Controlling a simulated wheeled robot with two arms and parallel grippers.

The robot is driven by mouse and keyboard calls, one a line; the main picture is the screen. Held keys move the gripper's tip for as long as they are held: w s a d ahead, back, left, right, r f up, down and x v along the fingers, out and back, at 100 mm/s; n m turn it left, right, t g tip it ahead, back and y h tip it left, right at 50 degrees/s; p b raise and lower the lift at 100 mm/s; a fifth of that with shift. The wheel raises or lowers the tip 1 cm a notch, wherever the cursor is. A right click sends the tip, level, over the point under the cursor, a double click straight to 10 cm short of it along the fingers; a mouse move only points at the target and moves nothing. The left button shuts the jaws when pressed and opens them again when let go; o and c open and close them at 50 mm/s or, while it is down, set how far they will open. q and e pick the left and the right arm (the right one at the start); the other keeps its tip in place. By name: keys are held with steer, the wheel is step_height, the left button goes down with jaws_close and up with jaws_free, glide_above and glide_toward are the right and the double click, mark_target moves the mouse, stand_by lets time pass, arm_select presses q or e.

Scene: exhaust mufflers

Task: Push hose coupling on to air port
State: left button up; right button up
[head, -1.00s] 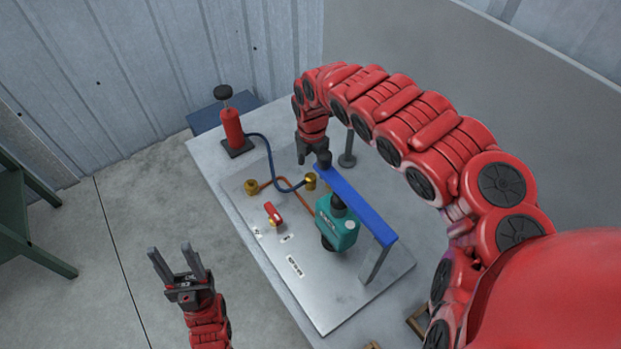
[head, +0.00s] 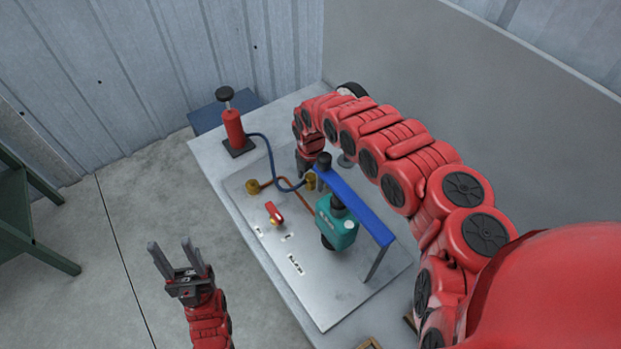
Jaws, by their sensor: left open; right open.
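A blue hose (head: 268,150) runs from a red hand pump (head: 233,128) to a brass coupling (head: 311,181) on the metal plate. A brass fitting (head: 252,186), which looks like the air port, stands apart to the left at the end of a copper pipe (head: 290,183). My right gripper (head: 310,177) is open and points down at the brass coupling; its fingers partly cover it, and I cannot tell whether they touch it. My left gripper (head: 174,250) is open and empty over the floor, left of the table.
A blue bar (head: 357,204) with a teal device (head: 336,226) stands close right of the coupling. A red-handled valve (head: 274,213) sits on the plate (head: 335,300). A round gauge (head: 351,89) shows behind my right arm. The plate's front is clear.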

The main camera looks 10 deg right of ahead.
mark_target(311, 176)
steer(key=shift+f, duration=0.35)
jaws_close()
stand_by(0.3)
steer(key=shift+r, duration=0.1)
steer(key=shift+w+r, duration=0.1)
steer(key=shift+r, duration=0.4)
step_height(311, 176, up, 7)
steer(key=shift+d+r+b, duration=0.15)
steer(key=shift+r+b, duration=0.05)
steer(key=shift+b, duration=0.75)
steer(key=shift+r, duration=0.75)
